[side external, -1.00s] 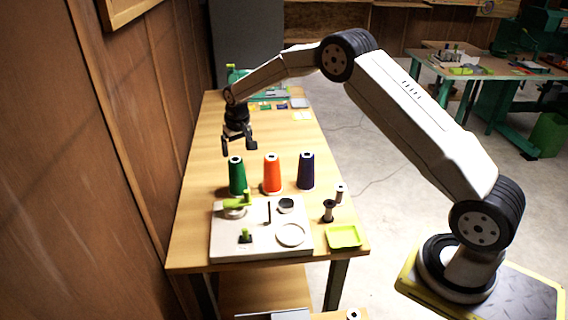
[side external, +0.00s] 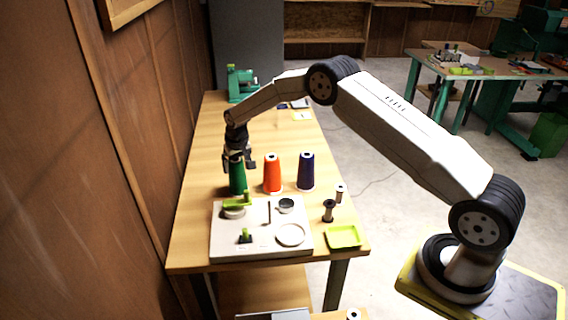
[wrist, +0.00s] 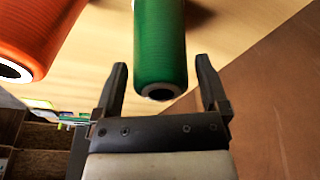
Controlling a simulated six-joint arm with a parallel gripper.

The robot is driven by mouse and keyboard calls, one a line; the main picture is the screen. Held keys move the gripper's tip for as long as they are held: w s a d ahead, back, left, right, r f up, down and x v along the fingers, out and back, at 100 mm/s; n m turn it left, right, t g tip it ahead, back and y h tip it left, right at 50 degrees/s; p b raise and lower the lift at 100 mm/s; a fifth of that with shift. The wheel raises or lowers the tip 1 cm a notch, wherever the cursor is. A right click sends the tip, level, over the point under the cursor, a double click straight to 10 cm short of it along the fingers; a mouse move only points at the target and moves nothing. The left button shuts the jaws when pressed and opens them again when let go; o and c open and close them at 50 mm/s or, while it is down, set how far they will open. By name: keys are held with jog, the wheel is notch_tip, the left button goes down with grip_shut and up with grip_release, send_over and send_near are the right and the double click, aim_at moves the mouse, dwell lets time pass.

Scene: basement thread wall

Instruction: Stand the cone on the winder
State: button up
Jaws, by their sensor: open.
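A green thread cone (side external: 237,180) stands upright on the wooden table behind the pale board. My gripper (side external: 240,163) is lowered at its upper part, jaws open. In the wrist view the green cone (wrist: 160,50) lies in the middle, its top between the two fingertips of my gripper (wrist: 160,78), with a gap on each side. An orange cone (side external: 272,174) and a dark blue cone (side external: 306,171) stand to its right. The pale board (side external: 262,243) carries a green-armed fixture (side external: 237,203), a thin upright rod (side external: 269,213), a dark round cup and a white ring; I cannot tell which is the winder.
The orange cone (wrist: 35,35) is close to my gripper in the wrist view. Small spools (side external: 328,211) and a lime tray (side external: 343,237) are at the right front. A wooden wall (side external: 90,150) runs along the left. The table behind the cones is mostly clear.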

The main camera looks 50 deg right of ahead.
jog(key=c, duration=1)
jog(key=shift+r, duration=0.1)
jog(key=shift+r, duration=0.1)
jog(key=shift+w+v, duration=0.25)
jog(key=shift+v, duration=0.9)
jog(key=shift+w+v, duration=0.25)
jog(key=shift+v, duration=0.9)
jog(key=shift+d+r, duration=0.1)
jog(key=shift+r, duration=0.05)
